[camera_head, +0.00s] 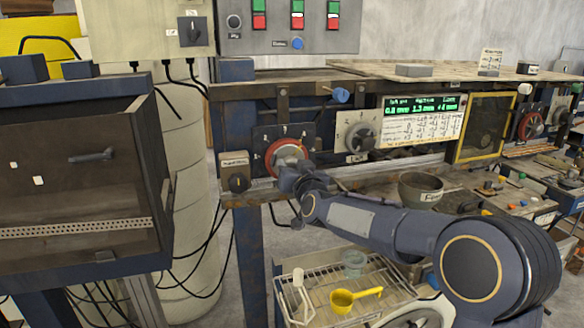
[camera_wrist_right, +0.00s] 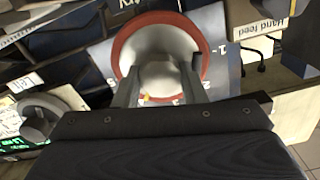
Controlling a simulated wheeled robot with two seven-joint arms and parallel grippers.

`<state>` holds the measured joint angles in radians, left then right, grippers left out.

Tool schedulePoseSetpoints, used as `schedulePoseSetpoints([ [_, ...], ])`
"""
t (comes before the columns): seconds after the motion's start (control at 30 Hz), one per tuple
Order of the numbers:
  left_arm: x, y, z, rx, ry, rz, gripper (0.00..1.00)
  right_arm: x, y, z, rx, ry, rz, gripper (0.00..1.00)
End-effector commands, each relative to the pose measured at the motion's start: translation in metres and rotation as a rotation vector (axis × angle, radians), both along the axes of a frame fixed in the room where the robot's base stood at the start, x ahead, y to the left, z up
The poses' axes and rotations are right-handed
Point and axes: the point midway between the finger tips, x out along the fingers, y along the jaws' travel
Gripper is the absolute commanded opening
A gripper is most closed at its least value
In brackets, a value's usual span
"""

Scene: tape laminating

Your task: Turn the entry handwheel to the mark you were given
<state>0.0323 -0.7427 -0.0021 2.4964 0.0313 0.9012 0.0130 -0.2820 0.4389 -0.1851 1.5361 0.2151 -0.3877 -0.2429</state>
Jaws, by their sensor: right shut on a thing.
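A red-rimmed handwheel (camera_head: 284,152) with a pale hub is mounted on a dark numbered plate (camera_head: 264,140) at the front of the machine. In the right wrist view the handwheel (camera_wrist_right: 160,22) fills the upper middle. My right gripper (camera_head: 291,174) is in front of it, coming from the lower right. In the right wrist view its fingers (camera_wrist_right: 160,82) lie on either side of the pale hub and are shut on it. The fingers and wrist cover the lower part of the wheel, and I cannot read its mark there. My left gripper is not in view.
A grey dial (camera_head: 361,138) on a pale plate and a green-lit display (camera_head: 421,104) are to the right. A small "Hand feed" knob box (camera_head: 237,176) is close on the left. A bowl (camera_head: 420,188) stands on the ledge; a wire rack (camera_head: 318,291) is below.

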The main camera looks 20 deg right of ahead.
Motion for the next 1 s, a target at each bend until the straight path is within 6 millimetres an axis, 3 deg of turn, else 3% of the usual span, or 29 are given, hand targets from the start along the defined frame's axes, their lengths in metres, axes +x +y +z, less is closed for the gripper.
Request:
schedulePoseSetpoints([
  [0.37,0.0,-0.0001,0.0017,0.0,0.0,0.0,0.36,-0.0002,0.0006,0.0006,-0.088,-0.003,0.001,0.15],
  [1.0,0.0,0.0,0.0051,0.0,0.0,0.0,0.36,-0.0002,0.0007,0.0006,-0.557,-0.02,0.0,0.15],
])
